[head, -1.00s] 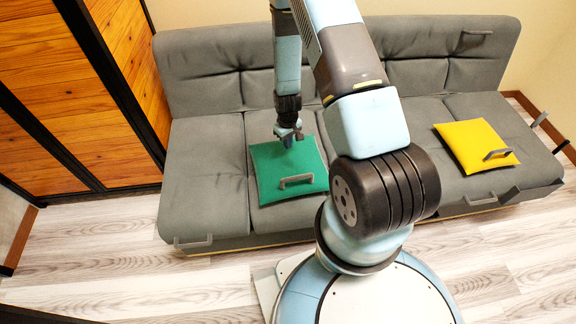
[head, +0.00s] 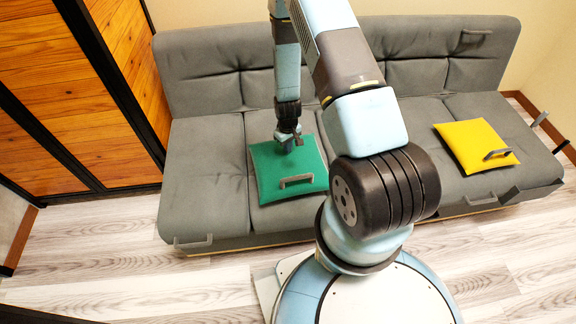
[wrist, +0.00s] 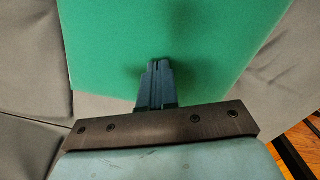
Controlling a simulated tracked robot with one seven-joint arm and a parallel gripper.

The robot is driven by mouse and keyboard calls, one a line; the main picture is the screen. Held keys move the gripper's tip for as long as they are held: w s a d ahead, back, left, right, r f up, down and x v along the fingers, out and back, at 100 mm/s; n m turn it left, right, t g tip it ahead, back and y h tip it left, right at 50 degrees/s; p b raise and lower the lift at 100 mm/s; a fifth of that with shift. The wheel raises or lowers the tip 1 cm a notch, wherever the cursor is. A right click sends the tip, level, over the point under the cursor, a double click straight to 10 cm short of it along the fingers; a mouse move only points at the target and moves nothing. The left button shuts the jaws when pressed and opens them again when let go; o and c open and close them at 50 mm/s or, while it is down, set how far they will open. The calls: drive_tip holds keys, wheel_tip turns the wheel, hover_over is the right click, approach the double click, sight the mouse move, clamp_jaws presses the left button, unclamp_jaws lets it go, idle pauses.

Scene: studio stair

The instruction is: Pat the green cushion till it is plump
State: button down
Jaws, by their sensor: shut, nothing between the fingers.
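The green cushion (head: 281,182) lies flat on the left part of the grey sofa seat, with a grey handle (head: 297,180) near its front edge. It fills much of the upper wrist view (wrist: 110,45). My gripper (head: 291,147) points down over the back part of the cushion. In the wrist view, its fingers (wrist: 155,68) are together with nothing between them, and a soft dark shadow lies on the green cloth by the tips. I cannot tell whether the tips touch the cushion.
A yellow cushion (head: 464,146) with a grey handle lies on the right part of the sofa (head: 205,175). The sofa's backrest (head: 205,70) rises behind my gripper. Wooden panels (head: 75,110) stand at the left. Pale floor is clear in front.

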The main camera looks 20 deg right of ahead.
drive_tip(key=shift+r, duration=0.1)
drive_tip(key=shift+r, duration=1.4)
drive_tip(key=shift+f, duration=0.1)
drive_tip(key=shift+f, duration=1.4)
drive_tip(key=shift+r, duration=0.1)
drive_tip(key=shift+r, duration=1.4)
drive_tip(key=shift+r, duration=2.55)
